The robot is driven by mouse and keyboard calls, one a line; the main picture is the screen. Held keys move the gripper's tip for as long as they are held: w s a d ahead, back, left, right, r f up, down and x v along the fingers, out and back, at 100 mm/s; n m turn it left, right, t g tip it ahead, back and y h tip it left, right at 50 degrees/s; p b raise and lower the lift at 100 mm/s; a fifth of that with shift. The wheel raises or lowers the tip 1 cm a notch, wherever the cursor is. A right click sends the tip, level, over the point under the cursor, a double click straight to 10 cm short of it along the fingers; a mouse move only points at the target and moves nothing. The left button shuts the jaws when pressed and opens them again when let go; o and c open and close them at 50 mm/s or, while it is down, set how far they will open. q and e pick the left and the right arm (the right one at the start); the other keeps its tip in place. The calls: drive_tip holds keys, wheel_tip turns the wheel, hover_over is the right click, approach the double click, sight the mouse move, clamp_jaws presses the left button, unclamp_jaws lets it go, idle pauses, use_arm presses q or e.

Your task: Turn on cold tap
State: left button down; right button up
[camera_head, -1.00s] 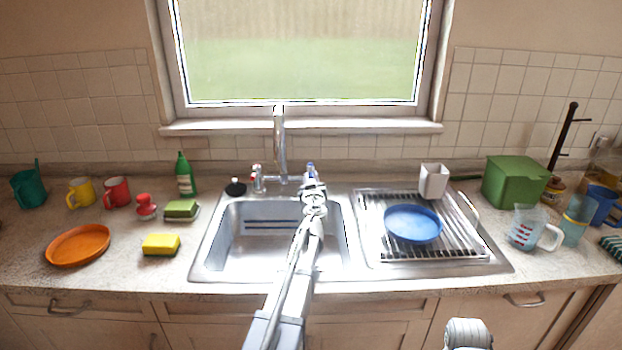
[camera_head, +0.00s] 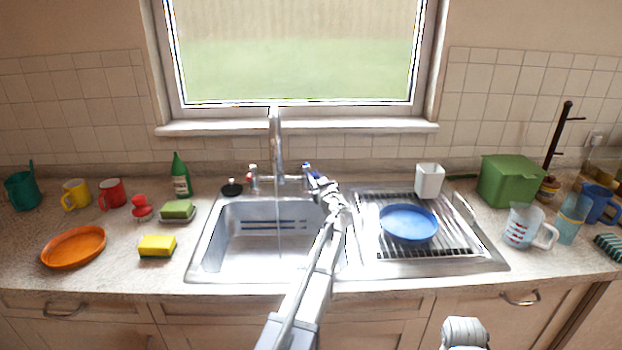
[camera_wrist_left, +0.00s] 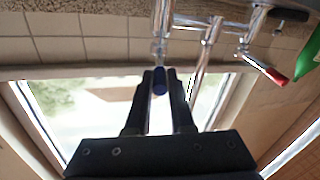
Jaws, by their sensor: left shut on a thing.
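The chrome tap (camera_head: 277,140) stands behind the sink, its tall spout over the basin. Its blue-marked cold handle (camera_head: 306,168) is on the right and its red-marked hot handle (camera_head: 252,170) on the left. My left gripper (camera_head: 313,176) is shut on the cold handle. In the left wrist view the blue handle end (camera_wrist_left: 160,82) sits between the two dark fingers (camera_wrist_left: 160,92), and the red handle (camera_wrist_left: 275,75) is clear of them. A thin vertical stream of water (camera_head: 278,225) shows below the spout.
The sink basin (camera_head: 215,240) is empty apart from the stream. A blue plate (camera_head: 408,223) and white cup (camera_head: 429,180) are on the drainer (camera_head: 455,245). A green bottle (camera_head: 181,176) and black plug (camera_head: 232,188) stand left of the tap.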

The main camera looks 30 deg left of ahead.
use_arm(q)
drive_tip(key=c, duration=0.8)
unclamp_jaws()
drive_tip(key=shift+d, duration=0.1)
drive_tip(key=v, duration=0.7)
drive_tip(key=shift+s+d, duration=0.2)
drive_tip(key=shift+d, duration=0.05)
